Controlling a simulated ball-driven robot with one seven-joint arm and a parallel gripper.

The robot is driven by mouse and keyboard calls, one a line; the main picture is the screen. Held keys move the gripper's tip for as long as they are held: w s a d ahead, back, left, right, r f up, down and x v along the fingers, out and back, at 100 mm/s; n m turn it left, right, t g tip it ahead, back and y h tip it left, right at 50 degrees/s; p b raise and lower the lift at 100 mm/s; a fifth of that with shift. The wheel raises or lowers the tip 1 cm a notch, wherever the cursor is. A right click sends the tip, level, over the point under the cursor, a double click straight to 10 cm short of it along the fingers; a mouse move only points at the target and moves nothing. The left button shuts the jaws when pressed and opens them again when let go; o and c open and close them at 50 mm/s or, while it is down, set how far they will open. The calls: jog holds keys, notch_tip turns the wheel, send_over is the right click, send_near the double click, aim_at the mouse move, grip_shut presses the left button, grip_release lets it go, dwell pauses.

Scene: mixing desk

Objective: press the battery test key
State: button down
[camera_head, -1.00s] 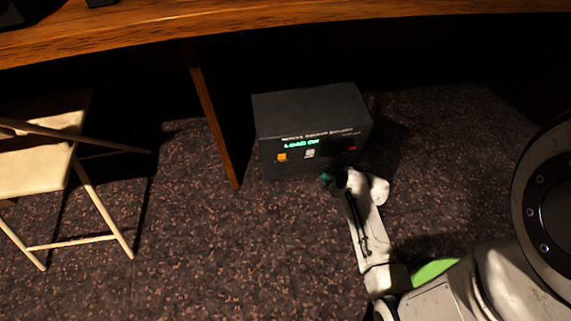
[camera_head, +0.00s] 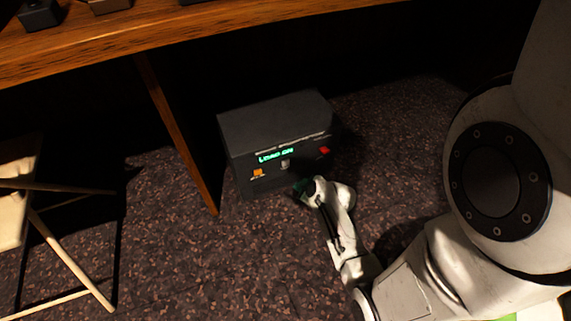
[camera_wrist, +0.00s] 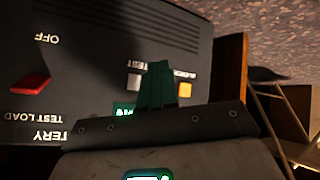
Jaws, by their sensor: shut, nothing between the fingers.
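A dark box unit (camera_head: 275,122) stands on the carpet. Its front has a green lit display (camera_head: 276,156) that seems to read "LOAD ON", an orange key (camera_head: 258,173), a pale grey key (camera_head: 285,164) and a red switch (camera_head: 324,151). My gripper (camera_head: 303,188) is shut and empty, low in front of the face. In the wrist view its green fingers (camera_wrist: 158,75) overlap the face between the grey key (camera_wrist: 134,84), by the word "TEST", and the orange key (camera_wrist: 185,90). Contact with either key cannot be told. The red switch (camera_wrist: 30,83) is marked "TEST LOAD" and "OFF".
A wooden desk top (camera_head: 200,40) overhangs behind the box, with a wooden panel (camera_head: 178,135) to its left. A folding chair (camera_head: 60,250) stands at the far left. Open carpet (camera_head: 220,270) lies in front of the box.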

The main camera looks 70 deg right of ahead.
jog(key=w+d+b, duration=0.2)
jog(key=w+d, duration=0.2)
jog(key=d, duration=0.1)
jog(key=shift+w+d, duration=0.35)
jog(key=shift+w+d, duration=0.1)
jog(key=shift+d, duration=0.05)
dwell(1.8)
jog(key=shift+w+d, duration=0.2)
jog(key=shift+w+d+b, duration=0.2)
jog(key=shift+d+b, duration=0.1)
jog(key=shift+b, duration=0.05)
dwell(1.0)
jog(key=shift+a, duration=0.15)
jog(key=shift+s+a, duration=0.5)
jog(key=shift+s+a+p, duration=0.1)
jog(key=shift+p, duration=0.25)
jog(key=shift+s+a+p, duration=0.6)
jog(key=shift+s+a, duration=0.95)
jog(key=shift+a, duration=0.25)
